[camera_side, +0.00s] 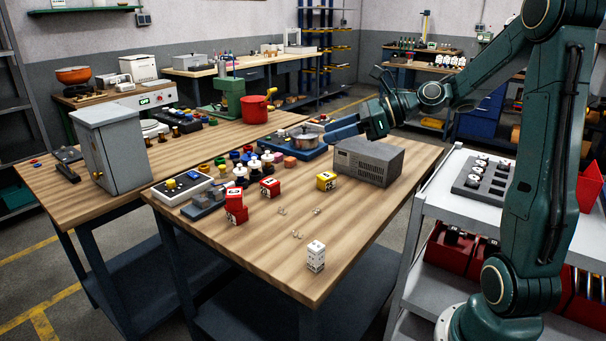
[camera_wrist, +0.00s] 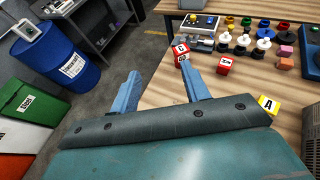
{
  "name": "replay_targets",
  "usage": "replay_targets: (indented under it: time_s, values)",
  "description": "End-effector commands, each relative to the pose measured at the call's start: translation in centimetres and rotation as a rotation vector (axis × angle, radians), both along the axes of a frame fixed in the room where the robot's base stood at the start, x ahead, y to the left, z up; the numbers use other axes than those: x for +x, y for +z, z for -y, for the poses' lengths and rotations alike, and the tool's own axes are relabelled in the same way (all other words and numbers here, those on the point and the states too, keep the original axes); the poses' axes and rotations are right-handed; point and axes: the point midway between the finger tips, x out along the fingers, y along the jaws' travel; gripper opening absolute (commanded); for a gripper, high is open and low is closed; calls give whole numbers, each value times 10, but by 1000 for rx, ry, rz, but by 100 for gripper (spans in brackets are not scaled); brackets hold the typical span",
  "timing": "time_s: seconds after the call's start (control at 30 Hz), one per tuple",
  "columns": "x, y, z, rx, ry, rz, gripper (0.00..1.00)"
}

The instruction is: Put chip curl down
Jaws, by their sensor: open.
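Small, pale, shiny bits that look like chip curls lie on the front wooden table: one chip curl (camera_side: 281,210) is near the red blocks, another (camera_side: 316,211) is to its right, and another (camera_side: 297,234) is closer to the front edge. They are too small to make out clearly. My gripper (camera_side: 341,128) is raised above the back of this table, left of and above the grey box. In the wrist view its two blue fingers (camera_wrist: 162,76) stand wide apart with nothing between them. I see no chip curl in the wrist view.
The wooden table (camera_side: 357,220) has clear room at its front and right. A grey box (camera_side: 368,161), a yellow block (camera_side: 326,181), red blocks (camera_side: 270,187) and a white block stack (camera_side: 316,256) stand on it. A white cart (camera_side: 440,190) is at right.

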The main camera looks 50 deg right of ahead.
Motion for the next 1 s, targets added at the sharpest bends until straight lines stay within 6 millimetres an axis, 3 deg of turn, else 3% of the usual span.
replay_targets:
  time_s: [0.37, 0.8, 1.0]
  values:
    - [0, -66, -1, 3, 0, -5, 46]
    - [-1, -175, -1, 3, 1, -6, 46]
    - [-1, -216, -1, 0, 1, -5, 46]
